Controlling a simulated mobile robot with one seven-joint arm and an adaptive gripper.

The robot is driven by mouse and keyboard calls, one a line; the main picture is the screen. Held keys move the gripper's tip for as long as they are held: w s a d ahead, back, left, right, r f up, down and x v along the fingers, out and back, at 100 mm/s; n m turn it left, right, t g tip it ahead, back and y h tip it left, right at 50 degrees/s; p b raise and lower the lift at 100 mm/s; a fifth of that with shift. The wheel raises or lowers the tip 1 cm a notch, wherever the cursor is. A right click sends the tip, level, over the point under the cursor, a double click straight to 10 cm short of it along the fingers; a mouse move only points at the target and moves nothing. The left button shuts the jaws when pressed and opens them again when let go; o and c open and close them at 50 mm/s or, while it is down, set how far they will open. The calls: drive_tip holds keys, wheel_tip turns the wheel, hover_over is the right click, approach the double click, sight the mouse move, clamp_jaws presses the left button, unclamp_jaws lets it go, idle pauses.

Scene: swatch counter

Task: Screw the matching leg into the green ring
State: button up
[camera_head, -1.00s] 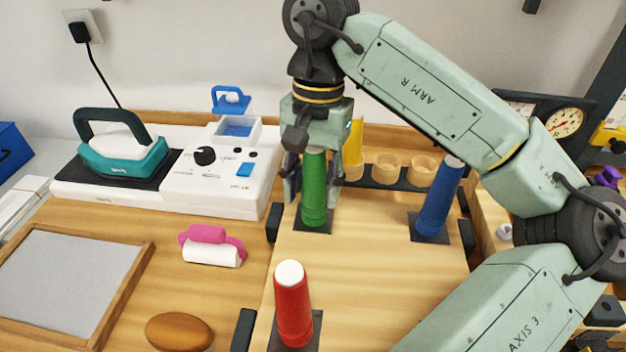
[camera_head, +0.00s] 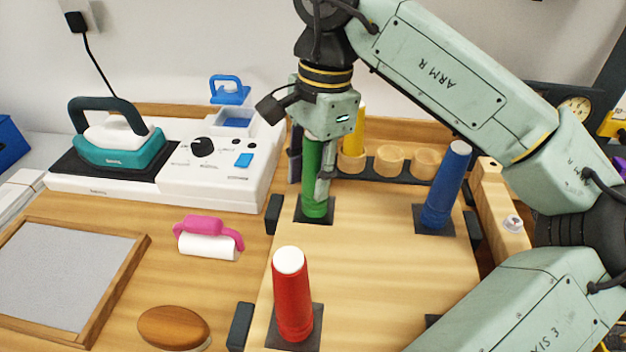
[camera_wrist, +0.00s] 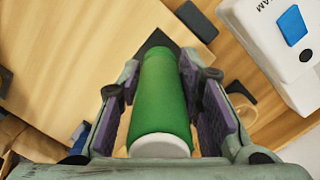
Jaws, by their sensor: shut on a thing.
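The green leg (camera_head: 312,170) stands upright on a dark square plate at the back of the wooden board (camera_head: 365,265). The green ring (camera_head: 315,211) is around its foot; the same colour makes the join hard to see. My gripper (camera_head: 311,180) points down with its fingers shut on the green leg, one on each side. In the wrist view the leg (camera_wrist: 160,95) lies between the two purple pads, its white end (camera_wrist: 160,146) towards the camera. A red leg (camera_head: 292,300) and a blue leg (camera_head: 445,190) stand on their own dark plates.
A yellow leg (camera_head: 354,135) stands in a rack of wooden cups (camera_head: 389,160) close behind my gripper. A white machine (camera_head: 215,180) with a teal iron (camera_head: 120,148) is at left. A pink-handled roller (camera_head: 208,236) lies left of the board. The board's middle is clear.

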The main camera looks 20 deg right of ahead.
drive_tip(key=m+b, duration=0.1)
drive_tip(key=m, duration=0.4)
drive_tip(key=shift+w+f+t+b, duration=0.1)
drive_tip(key=shift+f+t+b, duration=0.1)
drive_tip(key=shift+t+b, duration=0.15)
drive_tip(key=m, duration=0.3)
drive_tip(key=shift+r, duration=0.2)
drive_tip(key=o, duration=0.9)
